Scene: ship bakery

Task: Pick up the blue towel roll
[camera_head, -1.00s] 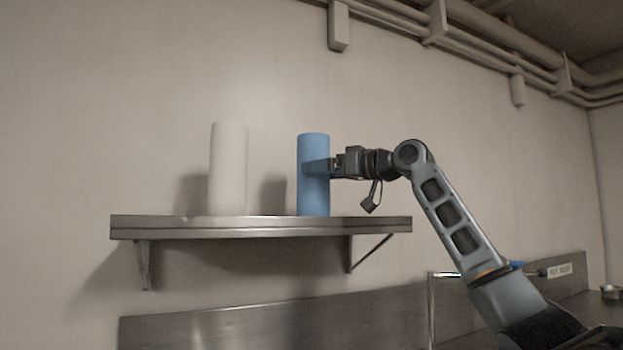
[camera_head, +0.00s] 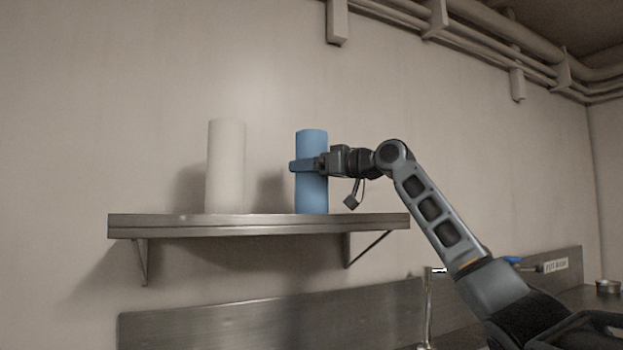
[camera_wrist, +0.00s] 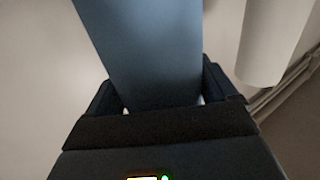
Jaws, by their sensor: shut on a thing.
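The blue towel roll (camera_head: 312,196) stands upright at the right part of the metal wall shelf (camera_head: 260,226). My gripper (camera_head: 305,165) reaches it from the right and is shut around it at about mid-height. In the wrist view the blue roll (camera_wrist: 145,50) fills the space between the two fingers of my gripper (camera_wrist: 160,95). The roll's base appears to be at the shelf top; I cannot tell whether there is a small gap.
A white roll (camera_head: 226,168) stands upright to the left on the same shelf, apart from the blue one; it also shows in the wrist view (camera_wrist: 270,40). Pipes (camera_head: 480,40) run along the upper wall. A faucet (camera_head: 429,305) stands below right.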

